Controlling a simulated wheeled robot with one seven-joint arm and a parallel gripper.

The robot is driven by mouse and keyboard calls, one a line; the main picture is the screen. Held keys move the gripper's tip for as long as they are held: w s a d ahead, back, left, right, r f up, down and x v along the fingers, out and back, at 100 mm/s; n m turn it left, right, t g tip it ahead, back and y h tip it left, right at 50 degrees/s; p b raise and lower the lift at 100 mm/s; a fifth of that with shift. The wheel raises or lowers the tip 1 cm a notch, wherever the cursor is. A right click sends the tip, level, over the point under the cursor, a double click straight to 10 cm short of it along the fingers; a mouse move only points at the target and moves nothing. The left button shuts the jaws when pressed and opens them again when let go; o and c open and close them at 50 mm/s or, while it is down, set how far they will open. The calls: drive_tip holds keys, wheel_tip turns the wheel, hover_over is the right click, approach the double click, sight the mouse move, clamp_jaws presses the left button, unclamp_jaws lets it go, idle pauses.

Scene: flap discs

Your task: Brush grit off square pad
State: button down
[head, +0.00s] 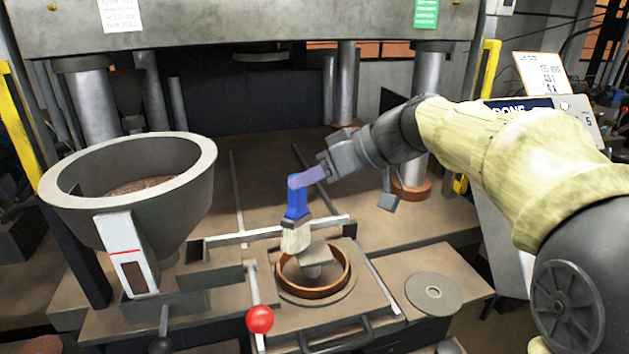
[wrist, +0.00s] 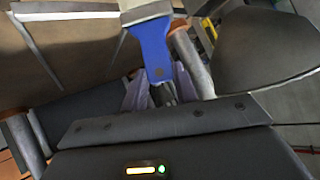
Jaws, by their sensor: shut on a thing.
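My gripper (head: 311,176) is shut on the blue handle of a brush (head: 296,202). I cannot tell whether the bristles touch the pad. The pad sits inside a copper-coloured ring (head: 347,272), and the brush hides part of it. No grit can be made out on the pad at this size. In the wrist view the blue brush handle (wrist: 153,50) rises from my purple gripper fingers (wrist: 160,92); the bristle tips are cut off.
A large grey hopper (head: 190,190) with brown grains stands at the left. A red-knobbed lever (head: 260,319) stands in front of the ring. A grey flap disc (head: 433,293) lies on the plate at the right. Steel columns (head: 427,95) and the press head (head: 250,30) enclose the back.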

drive_tip(key=shift+w+a+r, duration=0.1)
drive_tip(key=shift+w+a, duration=0.05)
drive_tip(key=shift+w, duration=0.25)
drive_tip(key=w, duration=0.1)
drive_tip(key=w+a, duration=0.1)
drive_tip(key=w, duration=0.1)
drive_tip(key=shift+w, duration=0.1)
idle(0.4)
drive_tip(key=shift+r+p, duration=1.95)
drive_tip(key=shift+r, duration=1.05)
wheel_tip(320, 180, up, 3)
drive_tip(key=shift+p, duration=0.8)
